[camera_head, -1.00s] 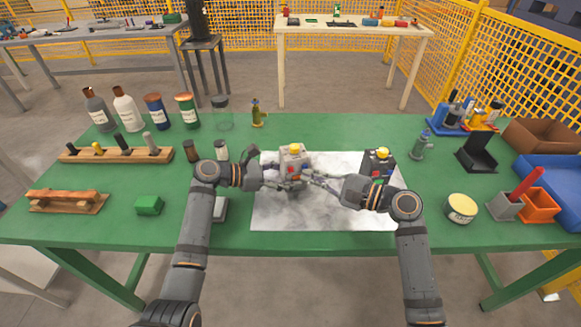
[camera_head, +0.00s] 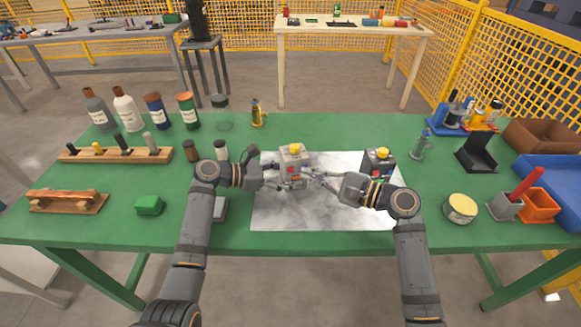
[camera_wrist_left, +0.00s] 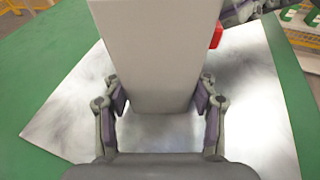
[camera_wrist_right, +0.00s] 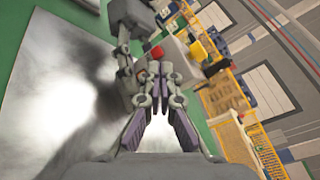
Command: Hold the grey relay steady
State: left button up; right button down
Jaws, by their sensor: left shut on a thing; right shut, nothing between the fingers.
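The grey relay (camera_head: 291,161) stands upright on the pale marbled mat (camera_head: 325,215), with a yellow knob on top and a red button on its face. My left gripper (camera_head: 283,184) is shut on its lower body from the left; the left wrist view shows the grey block (camera_wrist_left: 155,50) between both pads. My right gripper (camera_head: 308,178) is shut and empty just right of the relay. In the right wrist view its closed tips (camera_wrist_right: 158,72) are close to the red button (camera_wrist_right: 157,52); I cannot tell whether they touch.
A dark relay (camera_head: 377,164) with a yellow knob stands at the mat's upper right. A green block (camera_head: 149,205), a wooden peg rack (camera_head: 116,155) and bottles (camera_head: 127,110) are left. A yellow-lidded tin (camera_head: 460,208) and orange bin (camera_head: 539,206) are right. The mat's front is clear.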

jog(key=shift+w, duration=0.2)
dwell(0.4)
jog(key=shift+s+d, duration=0.1)
jog(key=shift+s, duration=0.45)
jog(key=shift+s+d, duration=0.25)
jog(key=shift+s, duration=0.7)
jog(key=shift+s+d, duration=0.3)
jog(key=shift+s, duration=0.7)
jog(key=shift+s+d, duration=0.25)
jog(key=shift+s, duration=0.7)
pick_arm(q)
jog(key=o, duration=1.2)
